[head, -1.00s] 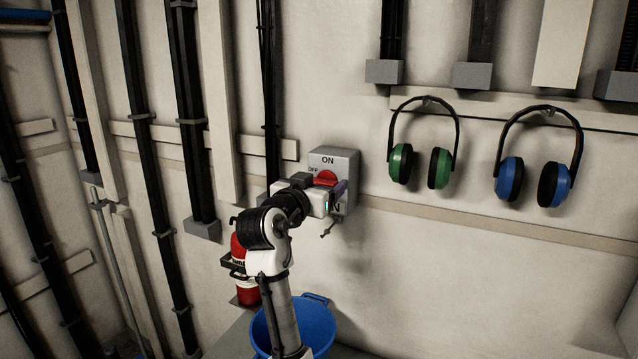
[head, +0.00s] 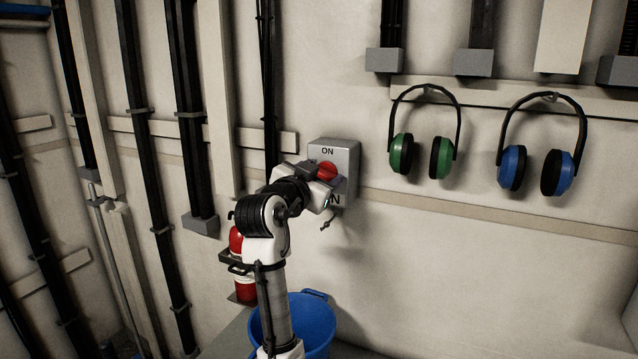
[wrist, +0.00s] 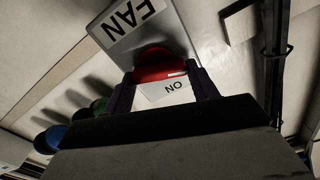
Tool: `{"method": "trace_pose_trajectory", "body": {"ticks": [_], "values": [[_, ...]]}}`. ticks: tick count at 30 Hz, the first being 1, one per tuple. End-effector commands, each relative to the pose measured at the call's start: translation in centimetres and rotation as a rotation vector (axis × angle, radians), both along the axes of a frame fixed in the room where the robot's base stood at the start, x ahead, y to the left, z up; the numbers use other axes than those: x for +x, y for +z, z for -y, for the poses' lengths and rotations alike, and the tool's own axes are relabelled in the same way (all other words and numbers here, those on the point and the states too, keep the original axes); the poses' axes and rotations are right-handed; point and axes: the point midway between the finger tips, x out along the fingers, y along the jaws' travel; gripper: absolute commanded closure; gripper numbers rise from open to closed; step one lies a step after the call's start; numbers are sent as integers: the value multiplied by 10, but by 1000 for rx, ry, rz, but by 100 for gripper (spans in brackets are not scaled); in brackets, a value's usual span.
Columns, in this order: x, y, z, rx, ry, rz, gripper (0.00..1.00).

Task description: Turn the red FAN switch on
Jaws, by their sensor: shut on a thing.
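The red FAN switch (head: 327,171) is a rotary knob on a grey wall box (head: 346,157). The box has an ON label at its top and a FAN label below, partly hidden by my gripper. My gripper (head: 322,181) is at the knob. In the wrist view its two dark fingers (wrist: 162,87) stand on either side of the red knob (wrist: 155,63) and are shut on it. A small white mark on the knob lies close to the ON label there. The OFF label is hidden in the head view.
Green ear muffs (head: 402,154) and blue ear muffs (head: 511,167) hang to the right. A blue bucket (head: 318,322) and a red extinguisher (head: 246,285) are below. Black conduits (head: 190,120) run down the wall at left.

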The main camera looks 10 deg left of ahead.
Motion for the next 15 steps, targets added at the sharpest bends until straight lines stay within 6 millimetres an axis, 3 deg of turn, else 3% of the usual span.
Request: {"method": "trace_pose_trajectory", "body": {"ticks": [15], "values": [[-1,-4,3,486,1,98,65]]}}
